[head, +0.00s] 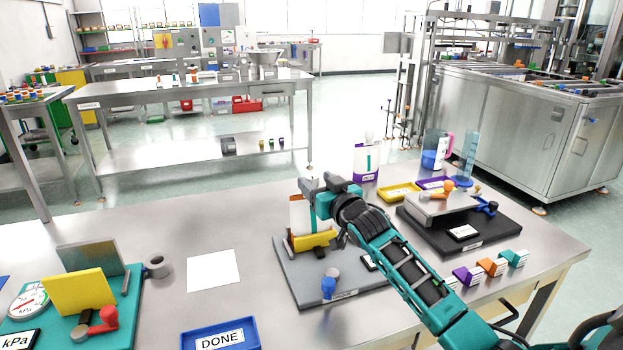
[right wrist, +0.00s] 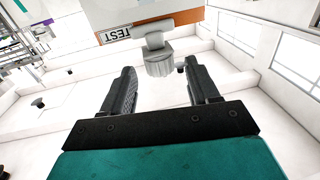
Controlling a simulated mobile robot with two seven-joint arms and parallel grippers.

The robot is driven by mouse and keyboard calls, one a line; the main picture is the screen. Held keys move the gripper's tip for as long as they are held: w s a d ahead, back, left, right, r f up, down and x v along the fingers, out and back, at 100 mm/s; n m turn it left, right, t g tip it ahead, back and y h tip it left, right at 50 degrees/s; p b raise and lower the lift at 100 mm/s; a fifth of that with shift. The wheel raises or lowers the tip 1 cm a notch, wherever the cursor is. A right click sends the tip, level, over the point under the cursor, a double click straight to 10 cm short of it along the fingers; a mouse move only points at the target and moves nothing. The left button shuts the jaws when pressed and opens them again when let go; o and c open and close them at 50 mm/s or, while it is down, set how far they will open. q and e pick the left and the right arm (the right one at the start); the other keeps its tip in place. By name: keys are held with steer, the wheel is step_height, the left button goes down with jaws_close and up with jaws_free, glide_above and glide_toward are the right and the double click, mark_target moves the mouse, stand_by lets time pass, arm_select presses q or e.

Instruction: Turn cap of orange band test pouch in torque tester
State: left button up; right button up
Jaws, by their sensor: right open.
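The orange band test pouch (head: 297,216) stands upright behind the yellow clamp (head: 312,242) of the torque tester (head: 290,270), a grey plate with a blue knob (head: 329,286). My right gripper (head: 321,183) is at the pouch's top, and it hides the cap in the head view. In the right wrist view the pouch (right wrist: 172,18) shows its orange band and a TEST label. Its pale grey cap (right wrist: 158,62) lies between the open fingers of my right gripper (right wrist: 160,68), with gaps on both sides. My left gripper is not in view.
A black station (head: 458,232) and several coloured blocks (head: 466,275) are to the right. A purple-labelled pouch (head: 366,162) and yellow tray (head: 398,192) stand behind. A blue DONE tray (head: 221,336), white sheet (head: 214,270) and teal gauge station (head: 125,310) are left.

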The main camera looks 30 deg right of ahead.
mark_target(315, 181)
steer(key=shift+w+d, duration=0.15)
steer(key=shift+w, duration=1.5)
steer(key=c, duration=1)
steer(key=shift+o, duration=0.2)
